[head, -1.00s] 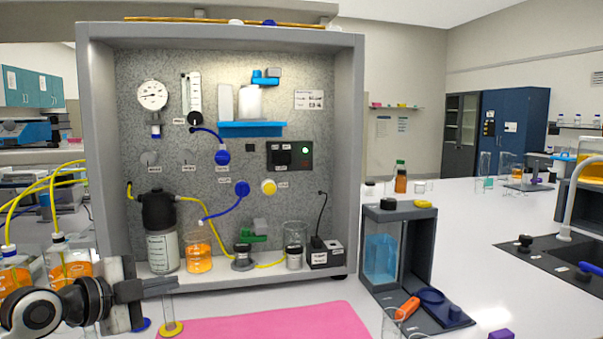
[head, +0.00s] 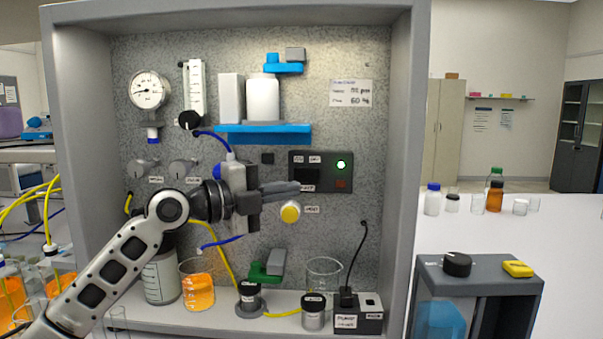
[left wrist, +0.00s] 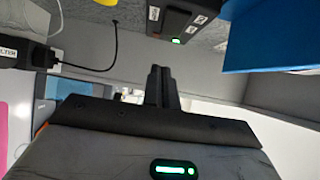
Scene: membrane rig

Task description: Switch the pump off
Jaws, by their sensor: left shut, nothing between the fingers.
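A dark control panel (head: 343,172) with a lit green lamp (head: 341,165), a dim red button (head: 341,184) and a black switch block is on the rig's grey back wall. It also shows at the top of the left wrist view (left wrist: 172,18), its green lamp lit. My left gripper (head: 297,188) is shut and empty, pointing right, with its fingertips just in front of the panel's lower left part. Its closed fingers (left wrist: 161,75) show in the left wrist view, apart from the panel there. Contact cannot be told from the head view. My right gripper is out of view.
A yellow knob (head: 290,212) is just below the fingertips. A blue shelf (head: 265,134) with white containers is above the arm. A labelled power box (head: 358,317), beakers and an orange-filled beaker (head: 197,292) stand on the rig floor. The rig's right wall (head: 407,180) bounds the space.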

